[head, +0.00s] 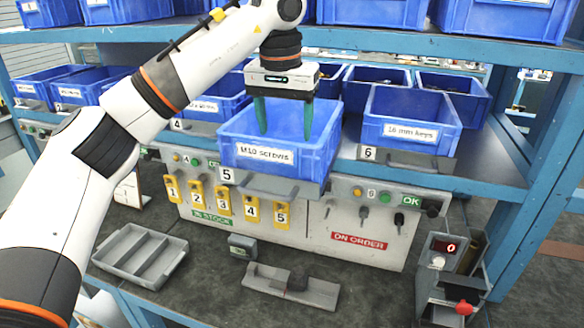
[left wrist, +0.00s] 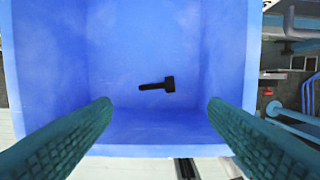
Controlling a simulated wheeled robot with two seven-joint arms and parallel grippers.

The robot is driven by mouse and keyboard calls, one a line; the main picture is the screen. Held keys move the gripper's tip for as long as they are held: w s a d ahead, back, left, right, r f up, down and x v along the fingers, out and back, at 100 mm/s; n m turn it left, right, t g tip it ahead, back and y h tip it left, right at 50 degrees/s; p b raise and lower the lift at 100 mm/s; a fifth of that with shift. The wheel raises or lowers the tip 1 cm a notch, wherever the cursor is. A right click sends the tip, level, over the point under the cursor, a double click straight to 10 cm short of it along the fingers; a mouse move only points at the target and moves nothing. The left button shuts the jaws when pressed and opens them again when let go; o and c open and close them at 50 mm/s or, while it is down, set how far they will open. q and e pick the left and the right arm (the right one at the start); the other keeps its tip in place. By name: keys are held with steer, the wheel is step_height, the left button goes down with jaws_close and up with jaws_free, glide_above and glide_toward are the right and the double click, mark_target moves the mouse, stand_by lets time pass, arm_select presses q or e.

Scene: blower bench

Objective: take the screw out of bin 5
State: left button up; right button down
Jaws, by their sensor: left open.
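Bin 5 (head: 303,163) is a blue bin labelled "M10 screws" on the shelf, pulled forward above the number 5 plate. In the left wrist view, bin 5 (left wrist: 150,48) shows from above. One black screw (left wrist: 157,85) lies on its floor, its head to the right. The screw is hidden in the head view by the bin's front wall. My left gripper (head: 285,120) points down into the mouth of bin 5, with its green fingers wide apart. In the left wrist view the fingers (left wrist: 160,112) stand on either side, with nothing between them. My right gripper is out of view.
The "16 mm keys" bin (head: 410,132) stands to the right, by plate 6. More blue bins fill the shelves above and behind. Below hang yellow numbered tags (head: 223,197). A grey divided tray (head: 140,255) and a small counter box (head: 450,262) stand on the bench.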

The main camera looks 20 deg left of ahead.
arm_select(q)
step_height(320, 180, down, 2)
steer(key=shift+w+f, duration=0.1)
steer(key=shift+f, duration=0.1)
steer(key=shift+w+f, duration=0.2)
steer(key=shift+f, duration=0.4)
steer(key=f, duration=0.1)
steer(key=f+p, duration=0.1)
steer(key=f, duration=0.1)
steer(key=shift+w+a+f+p, duration=0.1)
steer(key=shift+w+f+p, duration=0.1)
steer(key=shift+f+p, duration=0.1)
steer(key=shift+w+f, duration=0.1)
steer(key=shift+f, duration=0.35)
steer(key=c, duration=0.9)
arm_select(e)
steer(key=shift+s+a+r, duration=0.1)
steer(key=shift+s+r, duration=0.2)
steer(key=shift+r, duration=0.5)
